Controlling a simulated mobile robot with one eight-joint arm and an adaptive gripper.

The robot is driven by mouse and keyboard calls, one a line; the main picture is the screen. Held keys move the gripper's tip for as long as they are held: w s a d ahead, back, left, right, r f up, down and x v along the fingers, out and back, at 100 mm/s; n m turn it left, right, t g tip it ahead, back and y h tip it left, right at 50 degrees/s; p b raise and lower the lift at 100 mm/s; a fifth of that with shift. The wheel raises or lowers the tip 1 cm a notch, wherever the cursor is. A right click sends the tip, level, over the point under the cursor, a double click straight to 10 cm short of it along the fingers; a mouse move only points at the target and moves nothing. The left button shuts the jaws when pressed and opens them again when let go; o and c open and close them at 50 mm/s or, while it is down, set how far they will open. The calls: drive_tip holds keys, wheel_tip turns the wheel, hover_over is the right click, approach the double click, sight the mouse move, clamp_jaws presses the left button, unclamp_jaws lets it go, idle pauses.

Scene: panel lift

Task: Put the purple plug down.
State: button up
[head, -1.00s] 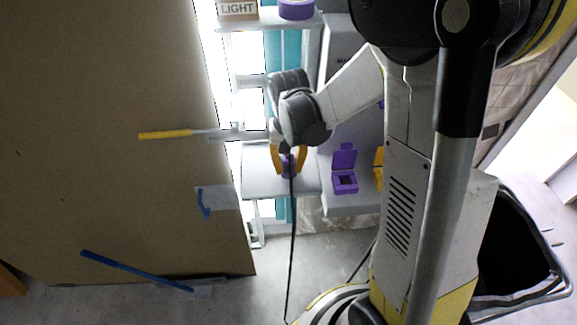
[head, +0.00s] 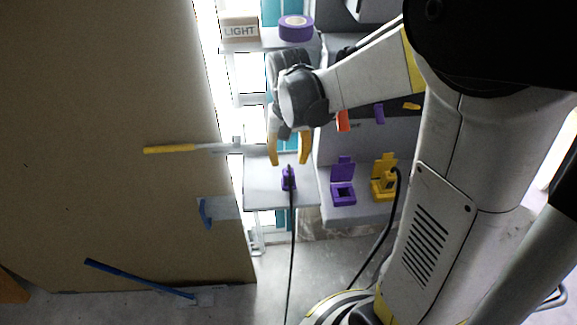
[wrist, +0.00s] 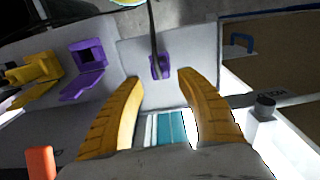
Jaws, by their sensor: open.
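The purple plug (head: 289,179) rests on the light grey shelf (head: 262,196), with its black cable running down off the front edge. It also shows in the wrist view (wrist: 159,68), beyond the fingertips. My gripper (head: 289,163) is open and empty, its two yellow fingers above and behind the plug and apart from it. In the wrist view my gripper (wrist: 158,76) shows a wide gap between the fingers, with the plug standing clear of both.
A purple socket box (head: 343,192) with raised lid and a yellow one (head: 384,182) with a cable stand to the right. A purple tape roll (head: 296,28) and a LIGHT box (head: 240,28) sit on the upper shelf. A large brown panel (head: 110,120) fills the left.

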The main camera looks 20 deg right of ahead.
wheel_tip(320, 180, up, 3)
drive_tip(key=shift+r+p, duration=0.15)
drive_tip(key=shift+p, duration=0.15)
drive_tip(key=s+a+r+n+t, duration=0.2)
drive_tip(key=s+r+t, duration=0.5)
drive_tip(key=s, duration=0.4)
drive_tip(key=shift+s+a+r+n, duration=0.4)
drive_tip(key=shift+r+n, duration=0.2)
drive_tip(key=shift+n, duration=0.2)
